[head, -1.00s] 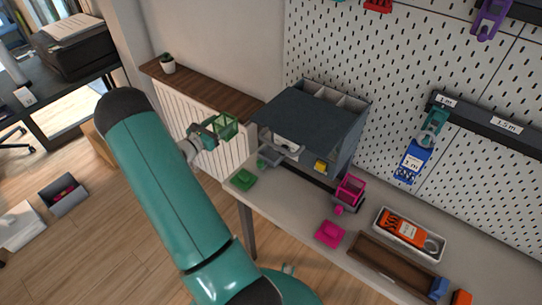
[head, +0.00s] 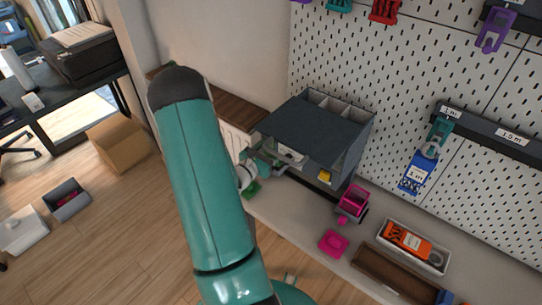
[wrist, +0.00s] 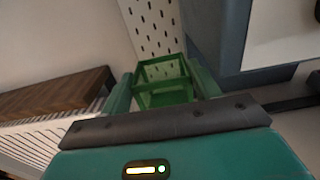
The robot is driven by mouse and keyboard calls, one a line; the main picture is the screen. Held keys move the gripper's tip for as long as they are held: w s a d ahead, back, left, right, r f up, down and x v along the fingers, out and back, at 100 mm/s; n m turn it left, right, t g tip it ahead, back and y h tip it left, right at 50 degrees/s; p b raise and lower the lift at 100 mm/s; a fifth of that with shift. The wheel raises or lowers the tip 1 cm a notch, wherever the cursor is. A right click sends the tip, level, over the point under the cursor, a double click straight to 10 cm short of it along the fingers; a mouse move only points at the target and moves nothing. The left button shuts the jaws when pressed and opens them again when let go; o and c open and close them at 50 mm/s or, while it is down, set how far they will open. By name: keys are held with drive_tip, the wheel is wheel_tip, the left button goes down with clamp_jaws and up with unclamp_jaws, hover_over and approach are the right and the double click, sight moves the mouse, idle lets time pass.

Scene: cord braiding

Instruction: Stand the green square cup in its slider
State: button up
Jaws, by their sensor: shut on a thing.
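The green square cup (wrist: 166,97) shows in the wrist view as an open frame between the two green fingers of my gripper (wrist: 163,82), which is shut on it. In the head view my gripper (head: 264,167) is at the left front of the dark grey cabinet (head: 312,122), partly hidden by my arm; the cup cannot be made out clearly there. A grey slider (head: 290,157) sticks out at the cabinet's front left, close to my gripper. Whether the cup touches it cannot be told.
A pink cup (head: 353,203) stands in a holder to the right, with a pink square piece (head: 333,243) nearer. The cabinet and the pegboard (head: 400,60) bound the space behind.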

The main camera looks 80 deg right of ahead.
sight(271, 156)
drive_tip(key=shift+f, duration=1.7)
drive_tip(key=shift+f, duration=0.1)
drive_tip(key=o, duration=1)
drive_tip(key=shift+a, duration=0.15)
drive_tip(key=v, duration=1.1)
drive_tip(key=shift+w+a, duration=0.2)
drive_tip(key=shift+a, duration=0.15)
